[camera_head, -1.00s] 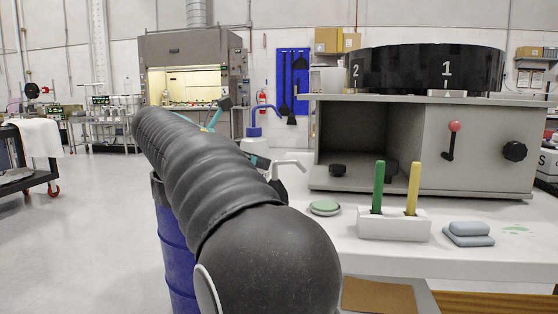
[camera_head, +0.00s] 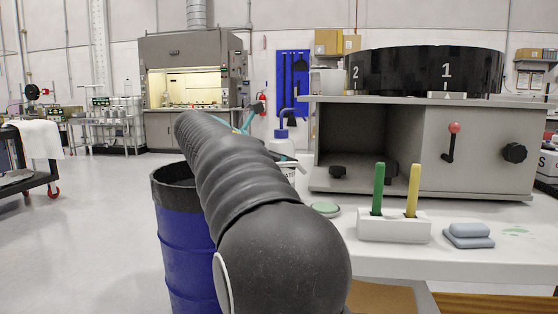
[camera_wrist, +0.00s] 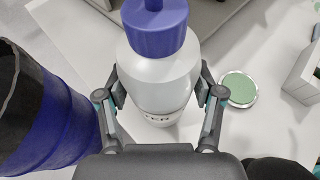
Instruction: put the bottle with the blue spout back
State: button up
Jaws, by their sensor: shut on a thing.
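The white bottle with the blue cap and spout shows in the head view (camera_head: 281,146) just past the far end of my arm, by the left end of the white bench. In the wrist view the bottle (camera_wrist: 160,75) stands between the two fingers of my gripper (camera_wrist: 163,98), which are closed on its sides. Its blue cap (camera_wrist: 160,38) faces the camera and dark lettering shows low on its body. My arm hides much of the gripper in the head view. I cannot tell whether the bottle's base touches the bench.
A blue drum (camera_head: 186,245) stands left of the bench, below my arm. On the bench are a green round dish (camera_head: 325,209), a white holder (camera_head: 394,226) with green and yellow sticks, folded grey-blue cloths (camera_head: 468,236), and a grey cabinet (camera_head: 480,150) with a black numbered carousel.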

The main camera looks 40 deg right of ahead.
jog(key=shift+f, duration=0.1)
jog(key=o, duration=0.7)
jog(key=v, duration=1.2)
